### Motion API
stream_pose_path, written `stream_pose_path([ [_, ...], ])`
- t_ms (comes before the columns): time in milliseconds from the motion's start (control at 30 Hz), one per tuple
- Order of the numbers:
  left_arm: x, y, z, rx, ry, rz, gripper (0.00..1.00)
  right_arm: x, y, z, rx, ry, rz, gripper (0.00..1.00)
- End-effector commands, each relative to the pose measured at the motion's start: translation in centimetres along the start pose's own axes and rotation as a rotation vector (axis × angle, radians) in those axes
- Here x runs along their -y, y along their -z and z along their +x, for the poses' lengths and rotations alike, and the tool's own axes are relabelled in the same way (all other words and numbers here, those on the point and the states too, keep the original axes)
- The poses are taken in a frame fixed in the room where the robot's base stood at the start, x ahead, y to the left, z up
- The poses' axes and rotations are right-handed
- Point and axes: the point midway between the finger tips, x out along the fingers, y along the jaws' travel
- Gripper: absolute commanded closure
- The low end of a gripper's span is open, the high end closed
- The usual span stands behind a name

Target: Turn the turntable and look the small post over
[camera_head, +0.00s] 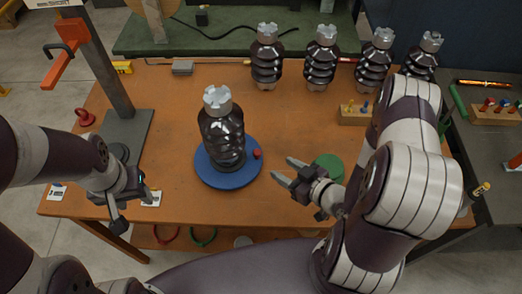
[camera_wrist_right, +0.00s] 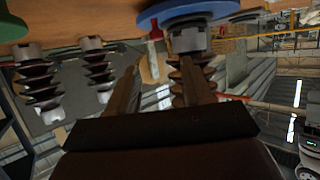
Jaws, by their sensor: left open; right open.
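The blue round turntable (camera_head: 215,181) lies on the orange-brown table, with a red knob (camera_head: 257,153) on its right rim. A dark, glossy ribbed post (camera_head: 222,135) with a light grey notched cap stands upright on it. My right gripper (camera_head: 281,169) is open and empty, just right of the turntable and apart from it. In the right wrist view, which looks upside down, the turntable (camera_wrist_right: 205,12) and a ribbed post show beyond my open fingers. My left gripper (camera_head: 136,210) is open and empty at the table's front left, apart from the turntable.
Several similar posts (camera_head: 321,55) stand along the table's back right. A green disc (camera_head: 328,167) lies beside my right gripper. A wooden block with pegs (camera_head: 355,112) is behind it. A grey stand (camera_head: 122,130) with an orange arm rises at left.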

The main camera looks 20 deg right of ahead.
Motion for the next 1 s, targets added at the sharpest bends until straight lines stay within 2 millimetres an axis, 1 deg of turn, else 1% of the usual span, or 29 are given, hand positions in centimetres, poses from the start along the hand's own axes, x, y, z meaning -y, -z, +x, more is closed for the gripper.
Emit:
stream_pose_path([
  [67,0.0,0.0,-0.2,0.000,0.000,0.000,0.50,0.3,0.1,1.7,0.001,0.011,-0.004,0.50],
  [200,0.0,0.1,-0.6,0.000,0.000,0.000,0.50,0.3,0.1,5.5,0.001,0.010,-0.005,0.50],
  [300,0.0,0.1,-0.8,0.000,0.000,0.000,0.50,0.2,0.1,7.9,0.002,0.007,-0.002,0.50],
  [400,0.0,0.1,-0.9,0.000,0.000,0.000,0.50,0.1,0.0,9.6,0.002,0.003,0.000,0.50],
  [500,0.0,0.1,-1.0,0.000,0.000,0.000,0.50,0.1,0.0,10.6,0.002,0.001,0.000,0.50],
  [600,0.0,0.1,-1.0,0.000,0.000,0.000,0.50,0.1,-0.1,11.1,0.003,0.001,0.002,0.50],
  [833,0.0,0.1,-0.9,0.000,0.000,0.000,0.50,0.0,-0.1,11.2,0.003,0.000,0.002,0.50],
  [867,0.0,0.1,-0.9,0.000,0.000,0.000,0.50,0.0,-0.1,11.2,0.003,0.000,0.002,0.53],
  [900,0.0,0.1,-0.9,0.000,0.000,0.000,0.50,0.0,-0.1,11.2,0.003,0.000,0.002,0.66],
  [967,0.0,0.1,-0.9,0.000,0.000,0.000,0.50,0.0,-0.1,11.2,0.003,0.000,0.002,0.86],
  [1000,0.0,0.1,-0.9,0.000,0.000,0.000,0.50,0.0,-0.1,11.2,0.003,0.000,0.002,0.99],
])
